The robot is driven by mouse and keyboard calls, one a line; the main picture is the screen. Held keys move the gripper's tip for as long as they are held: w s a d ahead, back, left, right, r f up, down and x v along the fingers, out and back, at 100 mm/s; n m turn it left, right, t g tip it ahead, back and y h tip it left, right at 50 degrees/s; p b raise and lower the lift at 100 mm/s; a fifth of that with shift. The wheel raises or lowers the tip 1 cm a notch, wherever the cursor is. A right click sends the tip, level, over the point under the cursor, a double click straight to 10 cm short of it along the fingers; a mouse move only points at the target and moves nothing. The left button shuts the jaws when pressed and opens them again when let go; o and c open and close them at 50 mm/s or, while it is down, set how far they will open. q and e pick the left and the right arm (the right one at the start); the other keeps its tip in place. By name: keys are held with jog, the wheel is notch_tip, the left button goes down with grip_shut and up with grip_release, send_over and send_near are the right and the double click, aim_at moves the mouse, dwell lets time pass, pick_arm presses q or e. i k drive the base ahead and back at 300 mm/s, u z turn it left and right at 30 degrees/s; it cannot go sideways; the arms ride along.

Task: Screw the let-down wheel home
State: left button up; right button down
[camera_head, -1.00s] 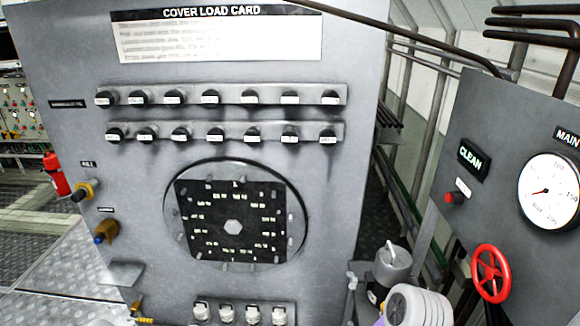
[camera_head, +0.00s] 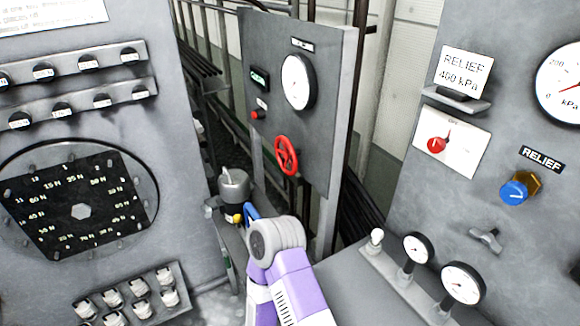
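A red handwheel (camera_head: 287,155) is on the lower part of a grey panel in the middle of the view. I cannot read a label that names it the let-down wheel, nor tell how far it is screwed in. A purple and white link of one of my arms rises from the bottom middle, its rounded grey joint below the wheel and apart from it in the picture. No fingertips of either gripper show, and nothing is seen touching the wheel.
The wheel's panel carries a gauge (camera_head: 298,82) and a red button (camera_head: 258,115). A grey can (camera_head: 234,187) stands left of my arm. At right, a panel has a blue relief knob (camera_head: 520,188) and small gauges (camera_head: 462,284). A round dial plate (camera_head: 80,212) is at left.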

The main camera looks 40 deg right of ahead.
aim_at(291, 154)
jog(key=u, duration=0.8)
jog(key=i, duration=0.5)
jog(key=z, duration=5.25)
jog(key=k, duration=1.25)
jog(key=u, duration=1.6)
jog(key=i, duration=0.4)
